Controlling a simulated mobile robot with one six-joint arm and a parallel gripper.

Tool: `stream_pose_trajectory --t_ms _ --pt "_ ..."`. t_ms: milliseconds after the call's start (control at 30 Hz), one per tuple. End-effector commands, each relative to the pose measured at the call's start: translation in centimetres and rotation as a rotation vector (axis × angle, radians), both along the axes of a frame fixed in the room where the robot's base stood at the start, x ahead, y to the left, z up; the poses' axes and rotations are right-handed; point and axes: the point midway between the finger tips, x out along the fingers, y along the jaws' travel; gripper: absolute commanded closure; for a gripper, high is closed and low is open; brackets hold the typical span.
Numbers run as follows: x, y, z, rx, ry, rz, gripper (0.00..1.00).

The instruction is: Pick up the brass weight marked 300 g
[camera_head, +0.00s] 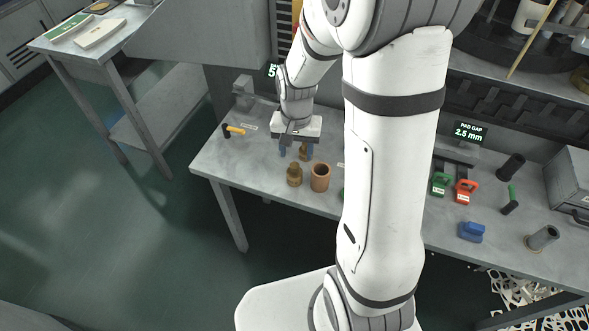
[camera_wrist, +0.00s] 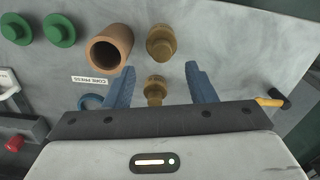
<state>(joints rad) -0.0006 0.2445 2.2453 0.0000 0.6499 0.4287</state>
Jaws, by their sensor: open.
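Two brass weights stand on the grey workbench. One brass weight (camera_wrist: 155,90) lies between the two blue fingers of my gripper (camera_wrist: 160,68) in the wrist view, apart from both; its lower part is hidden by the gripper body. The other brass weight (camera_wrist: 160,43) stands beyond the fingertips. In the head view my gripper (camera_head: 296,151) points down over the bench, with one brass weight (camera_head: 303,153) by its fingers and the other brass weight (camera_head: 295,175) nearer the front edge. I cannot read a mark on either weight. My gripper is open and empty.
A copper-coloured cup (camera_head: 320,178) stands close beside the front weight. A yellow-handled hammer (camera_head: 233,130) lies at the left bench end. My arm hides the bench's middle in the head view.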

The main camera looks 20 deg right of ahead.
Motion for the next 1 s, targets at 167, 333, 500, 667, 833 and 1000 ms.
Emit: stream_pose_trajectory --t_ms 167,333,500,667,833,1000 --pt "-0.1 0.0 -2.2 0.001 0.006 -0.003 0.5" --pt "-0.5 0.3 -4.2 0.0 0.008 -0.002 0.5" --pt "-0.6 0.5 -6.7 0.0 0.005 -0.003 0.5" --pt "-0.6 0.5 -7.6 0.0 0.002 -0.003 0.5" --pt "-0.6 0.5 -7.6 0.0 0.001 -0.003 0.5" --pt "-0.6 0.5 -7.5 0.0 0.002 -0.003 0.62"
